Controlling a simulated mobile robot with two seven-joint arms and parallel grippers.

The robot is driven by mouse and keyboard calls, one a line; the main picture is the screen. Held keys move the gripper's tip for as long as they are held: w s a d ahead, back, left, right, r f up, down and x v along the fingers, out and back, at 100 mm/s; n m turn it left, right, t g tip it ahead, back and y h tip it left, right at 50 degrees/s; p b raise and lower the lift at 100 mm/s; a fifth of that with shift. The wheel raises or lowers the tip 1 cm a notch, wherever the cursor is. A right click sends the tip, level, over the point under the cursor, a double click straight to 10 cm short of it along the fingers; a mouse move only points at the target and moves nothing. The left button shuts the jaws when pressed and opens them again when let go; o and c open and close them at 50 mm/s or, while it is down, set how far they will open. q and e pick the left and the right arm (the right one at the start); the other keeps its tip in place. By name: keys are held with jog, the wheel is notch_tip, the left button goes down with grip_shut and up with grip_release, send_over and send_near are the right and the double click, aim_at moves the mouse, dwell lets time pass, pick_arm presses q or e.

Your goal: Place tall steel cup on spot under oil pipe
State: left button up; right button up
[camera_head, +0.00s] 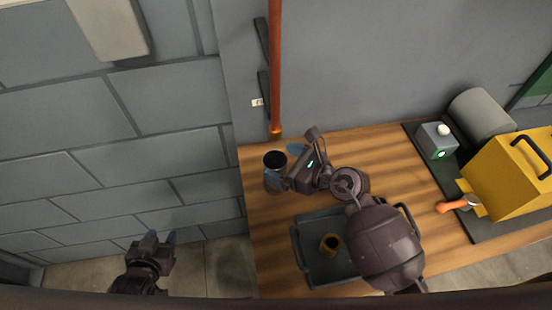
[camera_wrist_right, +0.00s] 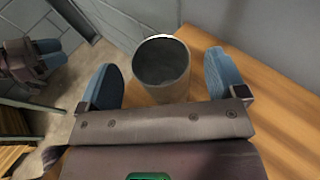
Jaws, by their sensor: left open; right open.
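The tall steel cup (camera_head: 275,160) stands upright at the left back corner of the wooden table, just below the end of the orange-brown oil pipe (camera_head: 276,70) in the head view. My right gripper (camera_head: 284,166) is open, with its blue fingers on either side of the cup. In the right wrist view the cup (camera_wrist_right: 162,68) shows between the spread fingers, with gaps to both; its inside looks dark and empty. My left gripper (camera_head: 153,238) is open and empty, off the table's left side. The marked spot cannot be made out.
A yellow machine (camera_head: 505,180) with an orange handle and a grey box (camera_head: 437,140) stand at the right. The back wall is close behind the cup.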

jog(key=v, duration=0.9)
jog(key=shift+d+b, duration=0.15)
jog(key=shift+b, duration=0.15)
jog(key=shift+r, duration=0.1)
jog(key=shift+s, duration=0.15)
